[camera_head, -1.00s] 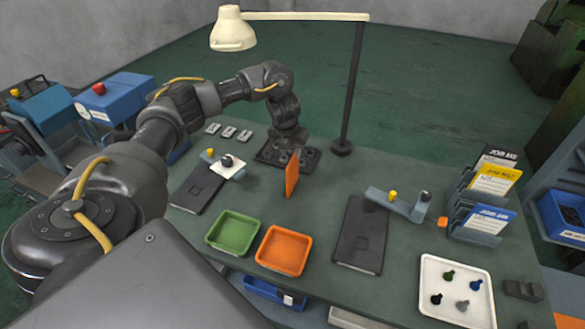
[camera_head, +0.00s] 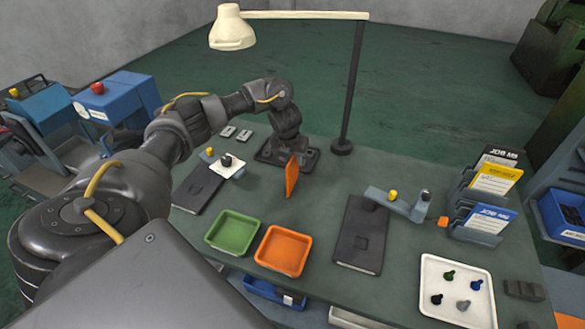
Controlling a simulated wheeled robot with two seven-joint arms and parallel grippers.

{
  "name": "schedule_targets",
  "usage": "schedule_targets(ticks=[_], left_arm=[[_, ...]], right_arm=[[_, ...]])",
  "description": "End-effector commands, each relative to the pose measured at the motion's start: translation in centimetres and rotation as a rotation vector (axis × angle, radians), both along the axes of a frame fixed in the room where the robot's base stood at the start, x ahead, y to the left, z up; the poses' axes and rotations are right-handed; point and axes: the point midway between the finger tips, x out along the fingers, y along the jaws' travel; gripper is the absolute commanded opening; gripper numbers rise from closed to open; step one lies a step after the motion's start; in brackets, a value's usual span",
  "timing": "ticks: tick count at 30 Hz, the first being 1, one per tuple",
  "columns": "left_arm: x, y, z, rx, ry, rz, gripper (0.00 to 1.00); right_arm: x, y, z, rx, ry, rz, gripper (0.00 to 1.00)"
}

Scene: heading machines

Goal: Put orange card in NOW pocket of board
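An orange card (camera_head: 291,178) stands upright, nearly edge-on to me, near the middle of the bench. My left gripper (camera_head: 287,156) points down just behind the card's top edge; its fingers are small and dark, and I cannot tell whether they touch or grip the card. The board (camera_head: 478,225) is a grey-blue pocket rack at the right of the bench. It holds a white card at the back, a yellow card (camera_head: 495,178) in the middle and a blue card (camera_head: 489,219) in front. I cannot make out a NOW label. My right gripper is out of view.
A lamp post (camera_head: 350,90) rises behind the card. Green (camera_head: 212,240) and orange (camera_head: 262,256) trays lie in front. A dark folder (camera_head: 362,225) and a fixture with a yellow knob (camera_head: 393,195) stand between card and board. A white tray (camera_head: 430,270) holds several pegs.

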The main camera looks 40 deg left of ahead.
Motion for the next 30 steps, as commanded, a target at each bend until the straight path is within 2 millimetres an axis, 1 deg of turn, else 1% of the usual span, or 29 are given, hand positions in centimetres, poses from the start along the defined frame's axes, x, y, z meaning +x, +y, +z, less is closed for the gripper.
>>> schedule_targets(ticks=[11,19,30], left_arm=[[0.0,-0.01,-0.17,0.0,0.0,0.0,0.35],[0.0,-0.01,-0.17,0.0,0.0,0.0,0.0],[0.01,-0.01,-0.14,0.0,0.0,0.0,0.0]], right_arm=[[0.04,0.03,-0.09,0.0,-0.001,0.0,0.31],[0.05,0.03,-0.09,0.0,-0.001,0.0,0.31],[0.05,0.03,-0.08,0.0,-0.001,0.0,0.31]])
